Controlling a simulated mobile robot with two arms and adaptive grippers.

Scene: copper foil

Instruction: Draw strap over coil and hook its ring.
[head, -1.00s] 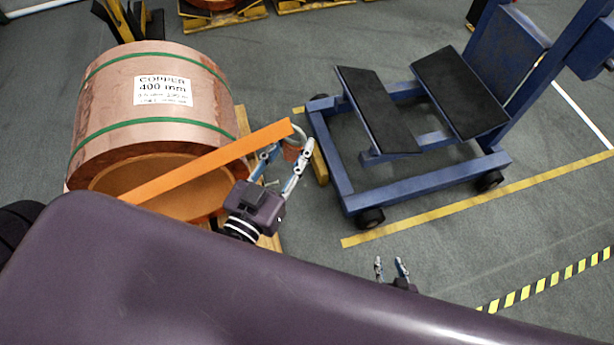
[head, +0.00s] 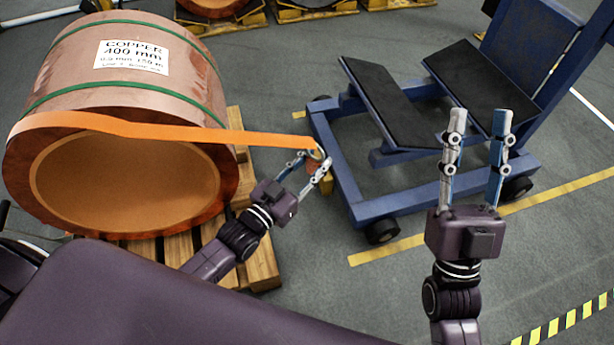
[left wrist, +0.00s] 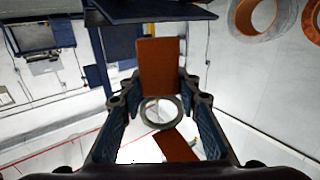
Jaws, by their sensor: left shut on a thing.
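The copper coil (head: 125,85) lies on its side on a wooden pallet, its open core facing me. The orange strap (head: 180,134) runs from the coil's left rim across the upper front of its face to my left gripper (head: 314,163). My left gripper is shut on the strap's ring (left wrist: 147,112), right of the coil. In the left wrist view the ring sits between the fingers, with an orange strap piece (left wrist: 158,65) above it and another orange piece below. My right gripper (head: 478,115) is open and empty, in front of the blue cart. I cannot make out a hook.
The blue cart (head: 350,190) with black pads stands just right of my left gripper. The wooden pallet (head: 262,262) shows below and right of the coil. More pallets with coils stand at the back. The grey floor (head: 320,300) between my arms is clear.

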